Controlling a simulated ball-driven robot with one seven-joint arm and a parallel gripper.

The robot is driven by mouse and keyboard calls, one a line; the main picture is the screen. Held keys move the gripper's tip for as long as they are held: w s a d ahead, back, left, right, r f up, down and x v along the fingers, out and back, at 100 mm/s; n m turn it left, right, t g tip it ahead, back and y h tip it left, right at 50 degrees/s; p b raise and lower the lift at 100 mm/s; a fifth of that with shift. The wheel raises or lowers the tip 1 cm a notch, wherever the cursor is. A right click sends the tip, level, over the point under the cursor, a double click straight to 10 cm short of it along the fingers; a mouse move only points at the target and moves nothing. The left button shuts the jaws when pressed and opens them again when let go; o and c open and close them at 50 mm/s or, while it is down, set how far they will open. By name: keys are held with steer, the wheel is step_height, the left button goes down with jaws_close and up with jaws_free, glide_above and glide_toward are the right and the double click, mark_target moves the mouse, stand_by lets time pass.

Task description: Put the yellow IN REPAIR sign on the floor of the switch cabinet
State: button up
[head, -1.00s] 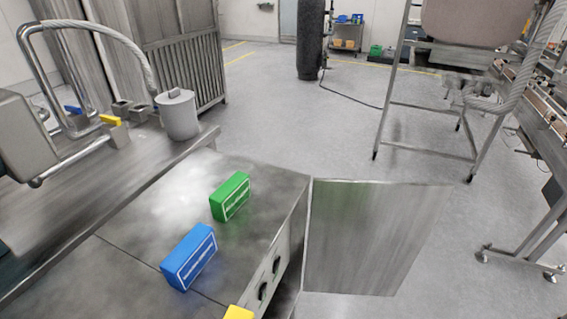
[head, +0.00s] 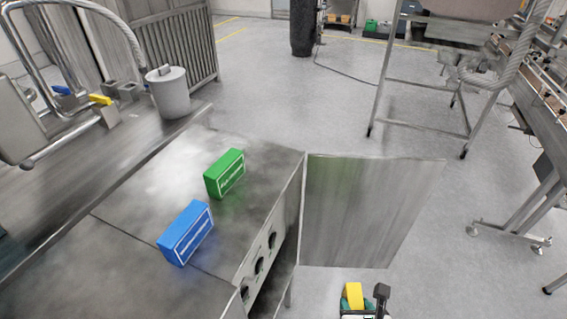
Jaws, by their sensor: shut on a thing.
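The yellow sign (head: 353,295) shows at the bottom edge, right of the cabinet opening and just below the open door in the picture. My gripper (head: 366,301) is shut on it; its lower part is cut off by the frame edge, and the sign's lettering cannot be read. The switch cabinet (head: 130,215) is a grey metal box at the lower left. Its door (head: 370,212) stands open to the right. Only a narrow dark strip of the inside shows beneath the front panel with round controls (head: 262,262); the cabinet floor is hidden.
A green sign (head: 225,174) and a blue sign (head: 186,234) stand on the cabinet top. A grey canister (head: 168,93) and bent pipes are on the machine at the left. A metal stand (head: 415,90) and a conveyor (head: 530,110) are at the right. Bare floor (head: 480,190) lies between.

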steer(key=d+f+b, duration=0.1)
steer(key=f+b, duration=0.1)
steer(key=f, duration=0.2)
steer(key=w+d+f+b, duration=0.1)
steer(key=d+f+b, duration=0.1)
steer(key=f, duration=0.3)
steer(key=shift+w+d+f+b, duration=0.15)
steer(key=shift+w+d+b, duration=0.15)
steer(key=shift+b, duration=0.5)
